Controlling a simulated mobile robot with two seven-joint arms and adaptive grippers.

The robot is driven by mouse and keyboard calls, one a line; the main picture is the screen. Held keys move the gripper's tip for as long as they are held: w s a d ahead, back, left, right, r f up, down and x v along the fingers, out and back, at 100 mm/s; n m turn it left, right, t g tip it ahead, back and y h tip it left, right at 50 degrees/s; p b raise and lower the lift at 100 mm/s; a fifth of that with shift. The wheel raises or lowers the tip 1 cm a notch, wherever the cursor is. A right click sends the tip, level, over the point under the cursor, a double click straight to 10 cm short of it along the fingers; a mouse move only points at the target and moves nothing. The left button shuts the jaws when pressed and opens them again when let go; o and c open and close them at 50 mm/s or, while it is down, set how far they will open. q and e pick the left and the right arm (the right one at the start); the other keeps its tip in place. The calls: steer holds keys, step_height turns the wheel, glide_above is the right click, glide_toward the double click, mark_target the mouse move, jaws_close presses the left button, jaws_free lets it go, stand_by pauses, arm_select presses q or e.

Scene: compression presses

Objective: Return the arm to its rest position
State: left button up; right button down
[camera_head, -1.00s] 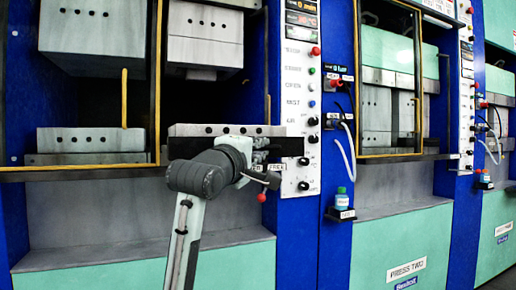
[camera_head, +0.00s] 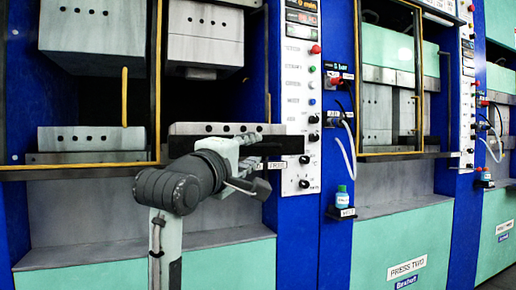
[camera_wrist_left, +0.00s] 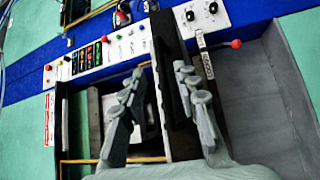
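My left arm rises from the bottom of the head view in front of the left press (camera_head: 220,130). My left gripper (camera_head: 262,168) is at the right end of the arm, beside the press's control panel. In the left wrist view the two fingers of my left gripper (camera_wrist_left: 159,72) stand apart, with nothing held between them. A dark press bar (camera_wrist_left: 168,60) shows behind the gap. A red-knobbed lever (camera_wrist_left: 236,43) lies to the right of the fingers, apart from them. My right gripper is not in view.
The control panel (camera_head: 300,90) with knobs stands close to my left gripper. A second press (camera_head: 390,110) with a framed door stands to the right. The left press's wide lower ledge (camera_head: 100,252) is below my arm.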

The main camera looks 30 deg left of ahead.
arm_select(q)
steer(key=shift+s+f, duration=0.1)
steer(key=shift+s, duration=0.75)
